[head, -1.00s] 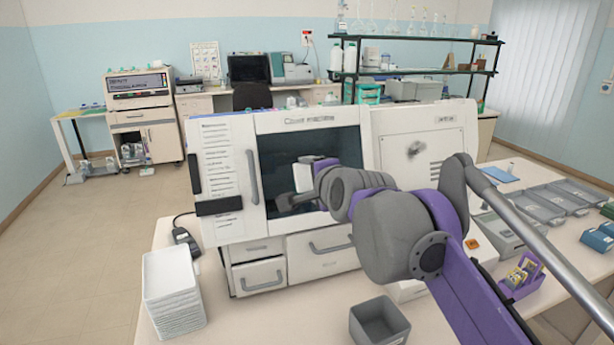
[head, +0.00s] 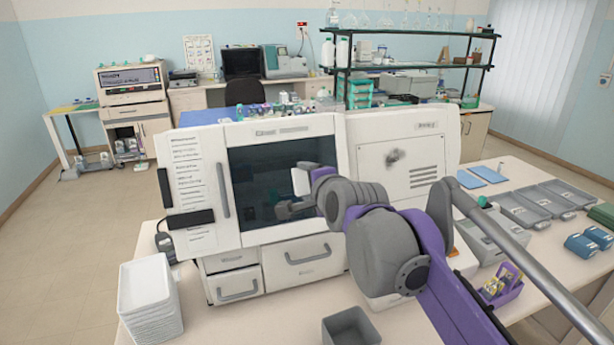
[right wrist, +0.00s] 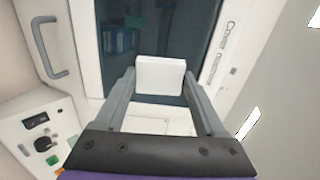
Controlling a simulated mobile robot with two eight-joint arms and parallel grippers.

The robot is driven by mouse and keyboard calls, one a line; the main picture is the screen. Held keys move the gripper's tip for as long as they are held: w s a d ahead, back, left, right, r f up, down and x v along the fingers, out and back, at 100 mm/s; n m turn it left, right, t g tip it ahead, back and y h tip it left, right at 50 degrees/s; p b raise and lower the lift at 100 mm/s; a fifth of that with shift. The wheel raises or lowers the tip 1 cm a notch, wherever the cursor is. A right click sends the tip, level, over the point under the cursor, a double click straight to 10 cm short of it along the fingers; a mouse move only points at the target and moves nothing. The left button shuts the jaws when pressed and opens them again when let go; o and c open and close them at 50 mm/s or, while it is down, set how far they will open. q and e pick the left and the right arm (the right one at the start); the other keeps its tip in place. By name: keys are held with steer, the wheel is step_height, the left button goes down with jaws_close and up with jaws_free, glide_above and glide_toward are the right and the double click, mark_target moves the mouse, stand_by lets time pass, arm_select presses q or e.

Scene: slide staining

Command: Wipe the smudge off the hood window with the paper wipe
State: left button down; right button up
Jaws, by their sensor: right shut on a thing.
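The hood window (head: 282,160) is a dark pane in the front of the white machine. My right gripper (head: 290,196) is in front of its right half, shut on the white paper wipe (head: 300,181). In the right wrist view the wipe (right wrist: 160,76) is a small white block between the two grey fingertips, with the dark window (right wrist: 150,30) behind it. I cannot tell whether the wipe touches the glass. No smudge stands out on the visible glass; the wipe and gripper hide part of it. A dark grey mark (head: 397,158) shows on the white panel right of the window. My left gripper is out of view.
A stack of white trays (head: 150,300) stands at the front left and a grey open bin (head: 352,328) at the front middle. A vertical handle (head: 224,190) is left of the window. Grey trays (head: 530,205) and a purple holder (head: 503,285) lie to the right.

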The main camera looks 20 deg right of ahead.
steer(key=shift+w+d, duration=0.2)
steer(key=shift+d, duration=0.1)
steer(key=shift+x, duration=1.5)
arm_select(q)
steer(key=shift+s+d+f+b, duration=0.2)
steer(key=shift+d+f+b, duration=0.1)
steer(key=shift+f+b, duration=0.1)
arm_select(e)
steer(key=x, duration=0.2)
steer(key=shift+w+a, duration=0.15)
steer(key=shift+w, duration=0.1)
steer(key=shift+x, duration=1.05)
